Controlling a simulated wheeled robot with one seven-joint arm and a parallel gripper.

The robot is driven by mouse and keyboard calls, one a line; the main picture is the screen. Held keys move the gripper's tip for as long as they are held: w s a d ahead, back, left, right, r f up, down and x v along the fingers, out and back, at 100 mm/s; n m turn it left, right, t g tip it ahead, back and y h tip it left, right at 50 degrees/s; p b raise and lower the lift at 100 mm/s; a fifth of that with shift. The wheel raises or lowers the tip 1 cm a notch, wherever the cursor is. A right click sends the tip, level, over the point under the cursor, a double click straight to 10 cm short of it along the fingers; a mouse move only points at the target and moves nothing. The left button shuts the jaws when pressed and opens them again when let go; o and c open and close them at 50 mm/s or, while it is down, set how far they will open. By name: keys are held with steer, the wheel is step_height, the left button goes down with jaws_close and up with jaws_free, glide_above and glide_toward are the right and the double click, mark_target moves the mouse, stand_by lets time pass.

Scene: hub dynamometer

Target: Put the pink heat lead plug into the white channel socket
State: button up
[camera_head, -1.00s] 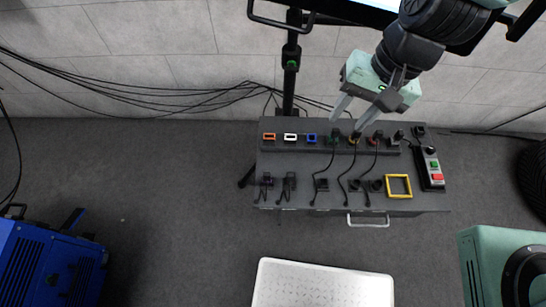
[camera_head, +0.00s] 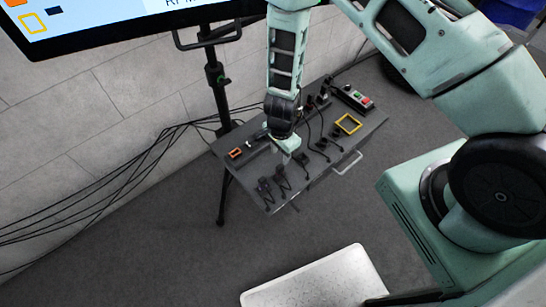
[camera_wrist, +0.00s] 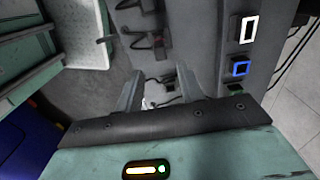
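The white channel socket (camera_wrist: 249,30) shows as a white-framed opening on the bench at the right of the wrist view. My arm hides most of it in the head view. No plug shows a pink colour I can make out. Dark plugs with leads stand on the bench, including one (camera_wrist: 155,40) in the wrist view and two (camera_head: 265,187) (camera_head: 281,175) in the head view. My gripper (camera_wrist: 158,74) points down over the bench, its fingers apart. A small dark plug (camera_wrist: 168,82) shows between or beyond them; contact is not visible. My gripper also shows in the head view (camera_head: 289,153).
The blue socket (camera_wrist: 240,69) is beside the white one, and the orange socket (camera_head: 235,153) is at the row's left end. A yellow frame (camera_head: 348,125) and a button box (camera_head: 352,97) are farther right. A white tray (camera_head: 310,280) stands in front. Cables run near the plugs.

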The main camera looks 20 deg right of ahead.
mark_target(280, 166)
steer(key=shift+f+b, duration=3.75)
steer(key=shift+f, duration=0.75)
jaws_close()
steer(key=shift+r, duration=0.2)
steer(key=shift+r+p, duration=3.35)
steer(key=shift+r, duration=0.1)
